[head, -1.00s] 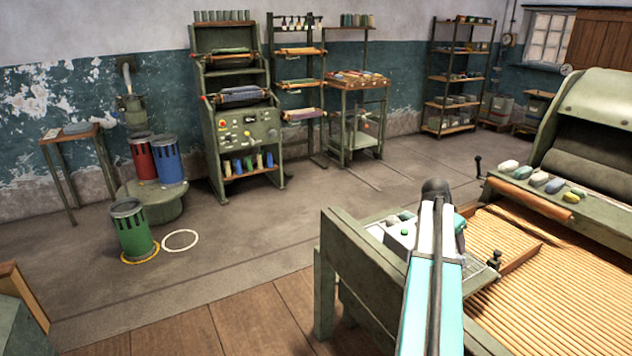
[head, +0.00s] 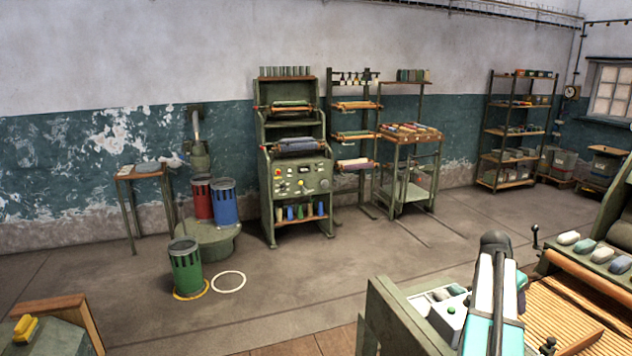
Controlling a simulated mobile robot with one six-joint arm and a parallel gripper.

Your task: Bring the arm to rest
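My arm (head: 492,300) rises from the bottom edge at the lower right of the head view, with teal and white links and a dark rounded joint on top. It stands in front of a green machine with a slatted wooden apron (head: 560,318). My gripper does not show in the view. Whether it holds anything cannot be seen.
A green can (head: 186,270) stands on a yellow ring beside an empty white ring (head: 228,281). Red (head: 202,198) and blue (head: 224,203) cans stand on a round base. A control machine (head: 297,180) and shelves line the wall. Open floor lies in the middle.

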